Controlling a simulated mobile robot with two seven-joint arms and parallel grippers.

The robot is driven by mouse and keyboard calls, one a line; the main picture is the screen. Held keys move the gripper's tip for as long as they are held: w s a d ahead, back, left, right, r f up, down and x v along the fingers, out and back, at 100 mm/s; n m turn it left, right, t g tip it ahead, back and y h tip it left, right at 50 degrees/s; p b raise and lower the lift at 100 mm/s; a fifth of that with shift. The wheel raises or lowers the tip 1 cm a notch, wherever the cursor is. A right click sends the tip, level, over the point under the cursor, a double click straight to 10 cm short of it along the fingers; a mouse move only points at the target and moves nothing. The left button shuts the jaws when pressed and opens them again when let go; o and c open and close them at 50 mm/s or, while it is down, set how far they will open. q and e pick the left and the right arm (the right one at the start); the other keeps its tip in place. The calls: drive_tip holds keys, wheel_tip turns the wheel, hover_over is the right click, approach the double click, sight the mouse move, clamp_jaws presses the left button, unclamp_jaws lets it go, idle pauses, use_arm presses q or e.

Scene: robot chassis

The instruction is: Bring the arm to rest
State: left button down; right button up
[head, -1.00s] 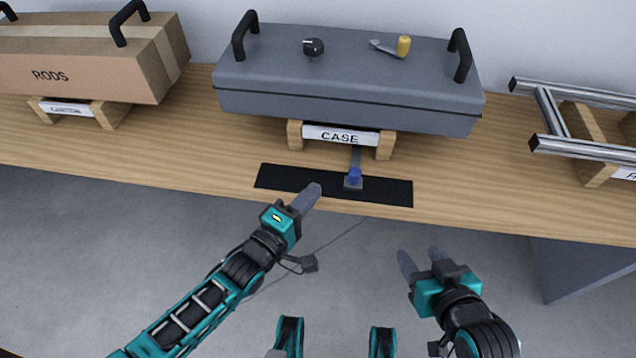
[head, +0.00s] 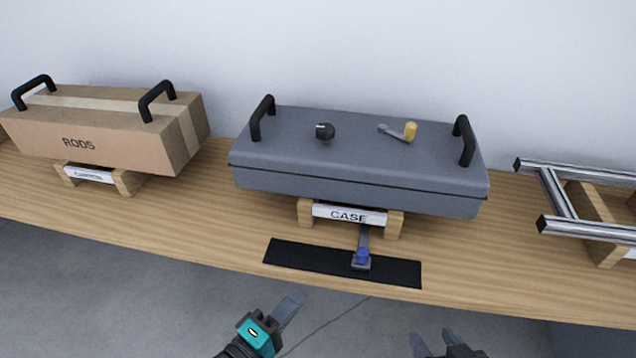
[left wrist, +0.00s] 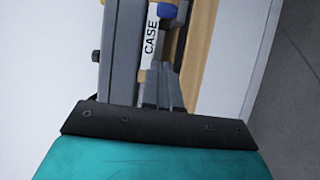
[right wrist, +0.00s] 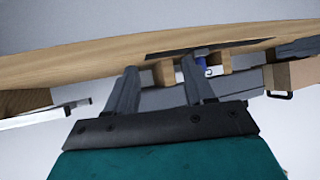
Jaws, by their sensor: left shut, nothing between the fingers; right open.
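My left gripper (head: 290,305) is at the lower middle of the head view, in front of the bench edge. Its fingers are together and hold nothing; they also show in the left wrist view (left wrist: 161,90). My right gripper (head: 432,340) is at the bottom edge of the head view, right of the left one. Its two fingers are apart and empty, as the right wrist view (right wrist: 160,88) shows. Both grippers are clear of the bench and its objects. Most of both arms is out of the head view.
A grey case (head: 350,155) sits on wooden supports on the bench (head: 215,225). A black mat (head: 310,261) with a blue-topped tool (head: 361,259) lies in front. A RODS box (head: 95,133) stands left, a metal frame (head: 590,228) right. Floor space lies before the bench.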

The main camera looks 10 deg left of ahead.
use_arm(q)
drive_tip(key=s+a+r+m+g+y+p, duration=0.5)
drive_tip(key=r+m+p, duration=0.4)
drive_tip(key=m+p, duration=0.3)
drive_tip(key=a+m+y, duration=0.1)
drive_tip(key=a+m, duration=0.1)
drive_tip(key=shift+s+a+m+y, duration=0.25)
drive_tip(key=shift+a+m+y, duration=0.05)
drive_tip(key=shift+m+y, duration=0.1)
use_arm(e)
wheel_tip(320, 180, up, 8)
drive_tip(key=s+d, duration=0.1)
drive_tip(key=d, duration=0.2)
drive_tip(key=shift+s+h, duration=0.15)
drive_tip(key=shift+h, duration=0.25)
drive_tip(key=shift+f, duration=0.1)
